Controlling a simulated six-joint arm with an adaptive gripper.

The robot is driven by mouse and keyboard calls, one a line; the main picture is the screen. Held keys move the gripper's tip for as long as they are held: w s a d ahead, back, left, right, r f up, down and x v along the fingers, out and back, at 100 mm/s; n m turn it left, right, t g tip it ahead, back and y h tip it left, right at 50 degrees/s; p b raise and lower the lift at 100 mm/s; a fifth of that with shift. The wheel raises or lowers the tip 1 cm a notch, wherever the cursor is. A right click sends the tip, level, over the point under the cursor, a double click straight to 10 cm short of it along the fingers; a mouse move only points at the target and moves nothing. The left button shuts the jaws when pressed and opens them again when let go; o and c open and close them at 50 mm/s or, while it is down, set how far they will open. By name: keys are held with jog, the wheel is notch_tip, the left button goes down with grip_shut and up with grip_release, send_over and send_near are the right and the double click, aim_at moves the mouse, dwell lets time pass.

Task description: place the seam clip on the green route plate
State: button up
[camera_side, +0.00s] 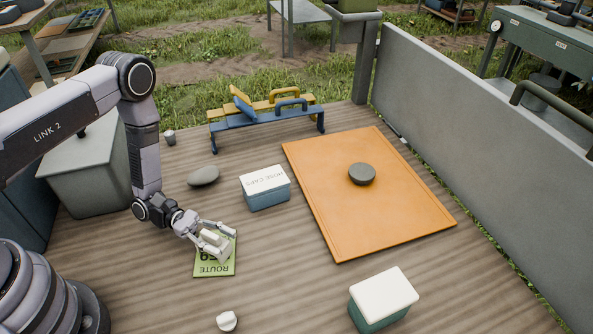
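The green route plate (215,268) lies flat on the wooden deck at the lower left, with "ROUTE" and a number printed upside down in this view. My gripper (218,247) points down over the plate's upper part and hides some of it. A small pale block (211,239), which looks like the seam clip, sits between the fingers, and they appear closed on it. I cannot tell whether the block touches the plate or is just above it.
A small white object (227,321) lies in front of the plate. A "HOSE CAPS" box (266,196) and a grey stone (204,176) stand behind. An orange board (330,215) bears a dark round stone (362,174). A white-lidded box (383,298) stands at front right.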

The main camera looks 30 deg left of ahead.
jog(key=shift+a+r, duration=0.1)
jog(key=shift+r, duration=0.1)
jog(key=a, duration=0.3)
jog(key=shift+w, duration=0.1)
notch_tip(320, 180, up, 7)
jog(key=shift+d+f, duration=0.1)
jog(key=shift+f, duration=0.05)
notch_tip(320, 180, up, 7)
jog(key=m+g+y, duration=0.1)
jog(key=m+g, duration=0.2)
jog(key=m, duration=0.1)
notch_tip(320, 180, up, 9)
jog(key=m+g+y, duration=0.3)
jog(key=m+y, duration=0.3)
jog(key=m, duration=0.1)
send_over(202, 230)
jog(key=s+a, duration=0.1)
jog(key=s, duration=0.4)
jog(key=s+a+r+m+t+y, duration=0.7)
jog(key=s+a+r+t+y, duration=0.2)
jog(key=r, duration=0.5)
jog(key=a+t+y, duration=0.2)
jog(key=shift+s+a+t, duration=0.3)
jog(key=shift+s+a, duration=0.05)
